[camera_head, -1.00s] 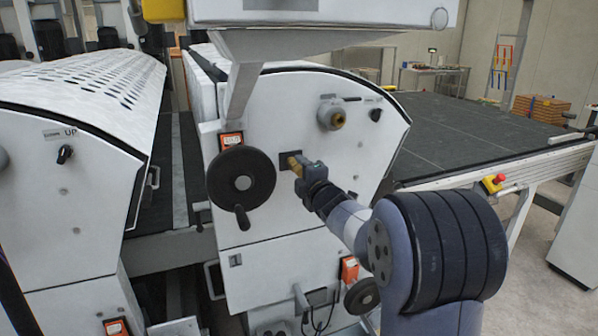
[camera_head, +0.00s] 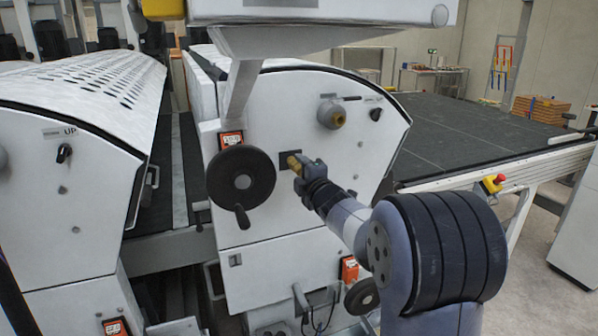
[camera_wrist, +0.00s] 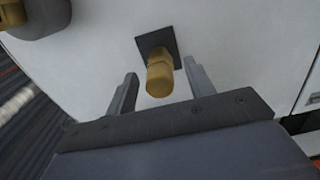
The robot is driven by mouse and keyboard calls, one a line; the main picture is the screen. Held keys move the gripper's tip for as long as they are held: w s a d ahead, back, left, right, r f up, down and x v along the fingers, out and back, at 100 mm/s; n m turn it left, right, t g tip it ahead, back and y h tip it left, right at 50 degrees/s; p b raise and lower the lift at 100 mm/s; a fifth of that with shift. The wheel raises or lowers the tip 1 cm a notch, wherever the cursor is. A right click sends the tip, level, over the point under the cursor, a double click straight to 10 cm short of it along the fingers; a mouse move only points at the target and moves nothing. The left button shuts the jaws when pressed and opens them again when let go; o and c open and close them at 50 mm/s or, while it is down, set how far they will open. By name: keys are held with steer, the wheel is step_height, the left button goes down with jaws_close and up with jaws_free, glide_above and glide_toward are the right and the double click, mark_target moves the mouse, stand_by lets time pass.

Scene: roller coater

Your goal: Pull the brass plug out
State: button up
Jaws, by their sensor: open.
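The brass plug (camera_wrist: 160,76) sticks out of a dark square plate (camera_wrist: 157,44) on the white machine panel. In the wrist view it lies between the two fingers of my open gripper (camera_wrist: 162,82), with a gap on each side. In the head view, the plug (camera_head: 293,162) shows at the tip of my gripper (camera_head: 301,168), right of the black handwheel. The fingers are partly hidden there by the gripper body.
A black handwheel (camera_head: 241,187) with a crank handle is close left of the plug. A brass-coloured knob (camera_head: 332,114) sits above right on the same panel. A dark conveyor table (camera_head: 470,130) lies to the right.

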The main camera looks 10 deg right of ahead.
steer(key=shift+c, duration=0.5)
stand_by(0.5)
jaws_close()
stand_by(0.4)
steer(key=s+d+b, duration=0.1)
steer(key=s+b, duration=0.1)
steer(key=s, duration=0.4)
stand_by(1.0)
steer(key=shift+d, duration=0.1)
steer(key=shift+s+d+b, duration=0.15)
steer(key=shift+s, duration=0.6)
steer(key=shift+s+d+b, duration=0.15)
steer(key=shift+s, duration=0.55)
